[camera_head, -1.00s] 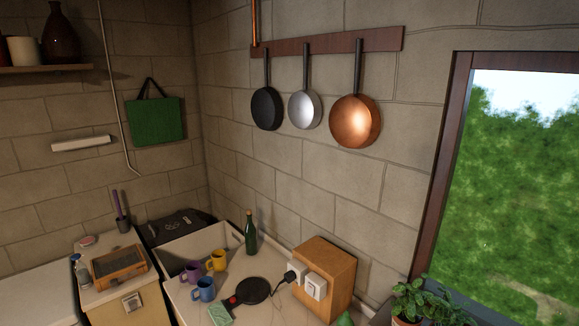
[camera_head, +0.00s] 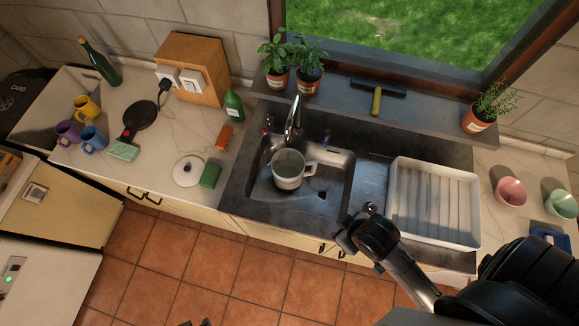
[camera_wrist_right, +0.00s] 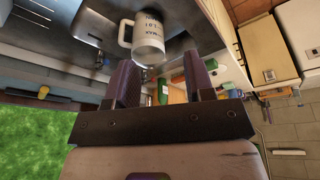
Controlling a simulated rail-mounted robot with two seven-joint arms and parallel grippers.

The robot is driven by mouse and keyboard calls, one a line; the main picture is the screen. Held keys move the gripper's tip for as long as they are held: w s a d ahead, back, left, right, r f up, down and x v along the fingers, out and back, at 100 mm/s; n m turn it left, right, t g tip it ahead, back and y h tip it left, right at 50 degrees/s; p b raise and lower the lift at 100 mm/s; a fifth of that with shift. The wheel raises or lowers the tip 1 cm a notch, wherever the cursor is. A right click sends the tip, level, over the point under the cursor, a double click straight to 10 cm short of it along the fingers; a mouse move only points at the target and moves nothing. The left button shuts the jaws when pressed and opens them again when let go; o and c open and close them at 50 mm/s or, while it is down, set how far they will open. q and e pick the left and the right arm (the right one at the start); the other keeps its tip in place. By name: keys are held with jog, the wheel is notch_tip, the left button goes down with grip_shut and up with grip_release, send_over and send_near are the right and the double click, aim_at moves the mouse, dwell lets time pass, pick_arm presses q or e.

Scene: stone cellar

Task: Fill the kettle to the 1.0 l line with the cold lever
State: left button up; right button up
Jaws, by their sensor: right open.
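The white kettle (camera_head: 288,172), open on top, stands in the sink basin (camera_head: 345,190) below the spout of the tap (camera_head: 293,118). Its handle points right. In the right wrist view the kettle (camera_wrist_right: 150,40) shows dark level marks; the water level inside is not clear. A red-marked lever (camera_head: 268,123) is left of the spout and a dark, probably cold lever (camera_head: 327,136) right of it. My right gripper (camera_head: 350,228) is at the sink's front edge, apart from the kettle; its fingers (camera_wrist_right: 164,85) are open and empty. A dark tip, probably my left gripper (camera_head: 197,323), barely shows at the bottom edge.
A white lid (camera_head: 188,171), a green sponge (camera_head: 211,175) and an orange block (camera_head: 224,137) lie left of the sink. A ribbed white tray (camera_head: 434,203) is right of it. Potted plants (camera_head: 310,70) and a squeegee (camera_head: 377,98) occupy the sill behind.

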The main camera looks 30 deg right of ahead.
jog(key=shift+o, duration=0.2)
jog(key=w+f+t+b, duration=0.1)
jog(key=w+f+b, duration=0.2)
jog(key=w+b, duration=0.2)
jog(key=w+a+f+t+b, duration=0.1)
jog(key=w+f+t+b, duration=0.1)
jog(key=w+b, duration=0.4)
jog(key=shift+f+n+b, duration=0.3)
jog(key=shift+f+b, duration=0.1)
jog(key=shift+f, duration=0.1)
jog(key=n+t+h+b, duration=0.3)
jog(key=n+h+b, duration=0.7)
jog(key=n+h, duration=0.75)
send_near(325, 144)
jog(key=shift+n+y, duration=0.95)
jog(key=x, duration=1)
jog(key=shift+d+r, duration=0.15)
jog(key=shift+d, duration=0.2)
jog(key=shift+c, duration=0.2)
